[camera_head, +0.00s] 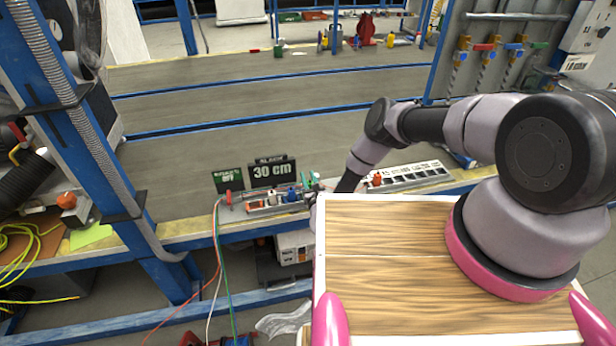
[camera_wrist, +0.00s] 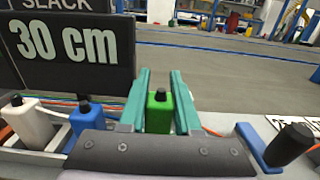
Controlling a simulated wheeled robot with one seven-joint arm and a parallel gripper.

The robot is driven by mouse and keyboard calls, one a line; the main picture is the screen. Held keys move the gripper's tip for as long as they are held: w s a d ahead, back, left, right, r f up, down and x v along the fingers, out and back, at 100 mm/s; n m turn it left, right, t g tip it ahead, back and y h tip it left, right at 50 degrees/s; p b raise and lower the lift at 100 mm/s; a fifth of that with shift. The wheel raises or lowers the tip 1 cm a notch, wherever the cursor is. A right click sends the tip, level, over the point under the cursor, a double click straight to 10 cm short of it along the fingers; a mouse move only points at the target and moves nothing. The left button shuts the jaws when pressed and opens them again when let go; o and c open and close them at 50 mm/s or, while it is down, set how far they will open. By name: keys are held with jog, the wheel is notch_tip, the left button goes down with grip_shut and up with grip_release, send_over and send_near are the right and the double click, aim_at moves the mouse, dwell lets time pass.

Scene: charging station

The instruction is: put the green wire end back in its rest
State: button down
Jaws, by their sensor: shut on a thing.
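In the wrist view, the green wire end (camera_wrist: 158,112) is an upright green block with a black tip. It stands between the two teal fingers of my gripper (camera_wrist: 160,85), which are shut on it. A white wire end (camera_wrist: 30,122) and a blue wire end (camera_wrist: 85,118) stand to its left. In the head view, my gripper (camera_head: 313,184) is small, at the right end of the grey rest rack (camera_head: 268,207) on the bench edge. The dark gripper body hides the green end's underside, so I cannot tell whether it touches its rest.
The "30 cm" sign (camera_wrist: 72,45) stands close behind on the left. A blue bracket (camera_wrist: 255,145) and a dark knob (camera_wrist: 290,145) are close on the right. A white socket strip (camera_head: 415,174) lies further right. Loose wires (camera_head: 222,270) hang over the bench edge.

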jog(key=shift+f, duration=1.05)
jog(key=c, duration=0.5)
grip_release()
jog(key=v, duration=1)
jog(key=shift+s+d, duration=0.1)
jog(key=shift+s, duration=0.3)
